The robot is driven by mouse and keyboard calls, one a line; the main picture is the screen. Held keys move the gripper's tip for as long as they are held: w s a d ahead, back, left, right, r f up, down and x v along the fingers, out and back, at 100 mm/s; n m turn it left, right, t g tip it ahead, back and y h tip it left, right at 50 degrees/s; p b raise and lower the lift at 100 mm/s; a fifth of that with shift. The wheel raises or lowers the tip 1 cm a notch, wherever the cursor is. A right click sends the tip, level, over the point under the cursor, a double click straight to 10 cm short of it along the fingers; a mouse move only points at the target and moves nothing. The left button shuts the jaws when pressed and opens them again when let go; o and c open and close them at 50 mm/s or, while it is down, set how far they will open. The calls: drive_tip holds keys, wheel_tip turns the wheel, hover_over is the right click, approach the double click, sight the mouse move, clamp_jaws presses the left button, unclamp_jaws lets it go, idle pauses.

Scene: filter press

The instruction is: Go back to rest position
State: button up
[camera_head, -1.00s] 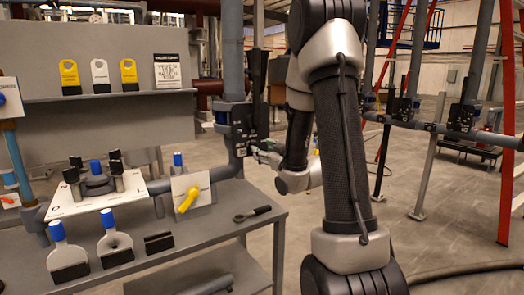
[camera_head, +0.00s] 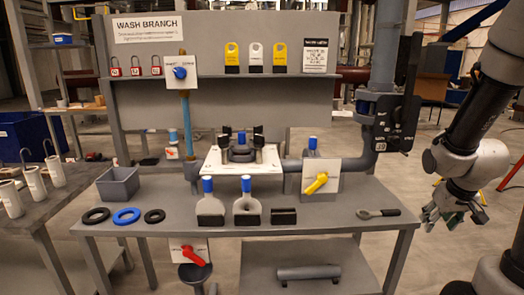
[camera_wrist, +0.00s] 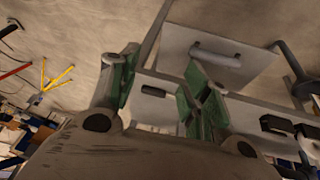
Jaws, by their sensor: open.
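My gripper (camera_head: 455,208) is at the right in the head view, beside the right end of the workbench (camera_head: 270,219) and apart from it. It is open and empty. In the wrist view its two green-lined fingers (camera_wrist: 160,92) stand apart with nothing between them. My arm comes down from the upper right of the head view and is bent, with the gripper low.
The bench holds a wrench (camera_head: 378,213), a yellow-handled valve (camera_head: 318,184), a grey bin (camera_head: 119,183) and several rings. A black upright lever unit (camera_head: 397,120) stands near my arm. A second table (camera_head: 40,215) is at left. Open floor lies right of the bench.

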drive_tip(key=s+a+r+y, duration=0.1)
drive_tip(key=s+a+r, duration=0.5)
drive_tip(key=s+r, duration=0.2)
drive_tip(key=s+a+r+n, duration=0.1)
drive_tip(key=s+a+r, duration=0.5)
drive_tip(key=s+r, duration=0.2)
drive_tip(key=shift+y, duration=0.4)
drive_tip(key=shift+r, duration=0.1)
